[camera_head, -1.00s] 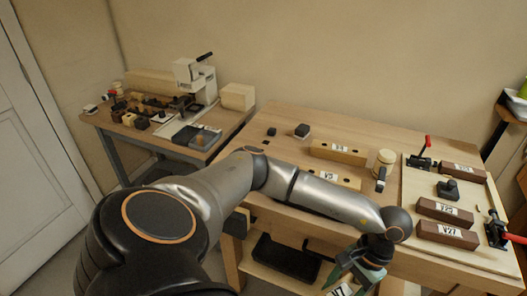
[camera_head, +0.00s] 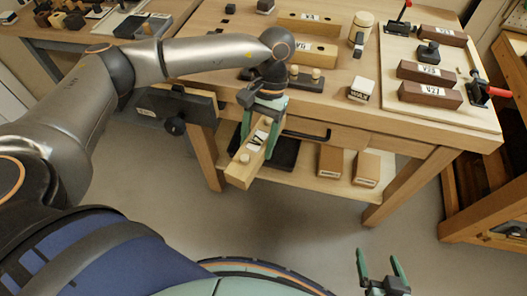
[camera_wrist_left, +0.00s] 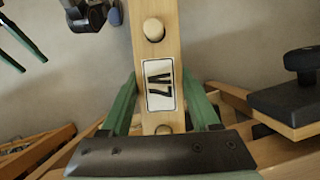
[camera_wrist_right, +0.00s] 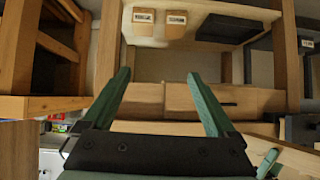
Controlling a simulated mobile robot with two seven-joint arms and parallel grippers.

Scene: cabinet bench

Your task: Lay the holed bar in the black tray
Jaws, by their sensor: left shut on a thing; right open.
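My left gripper (camera_head: 268,104) is shut on a pale wooden bar labelled V7 (camera_head: 240,172) and holds it in front of the bench, tilted toward me. In the left wrist view the bar (camera_wrist_left: 155,55) runs between the two green fingers, with round marks at both ends of its label. The black tray (camera_head: 287,153) lies on the bench's lower shelf, partly hidden behind the bar. It also shows in the right wrist view (camera_wrist_right: 228,30). My right gripper (camera_head: 382,268) is open and empty, low at the front right; its spread fingers show in its wrist view (camera_wrist_right: 158,88).
Two cartons (camera_head: 330,160) stand on the lower shelf (camera_head: 308,183) right of the tray. The bench top above carries wooden bars (camera_head: 310,24), a white-topped block (camera_head: 361,89) and a clamp board (camera_head: 440,80). A dark vise (camera_head: 175,105) juts out at left. The floor is clear.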

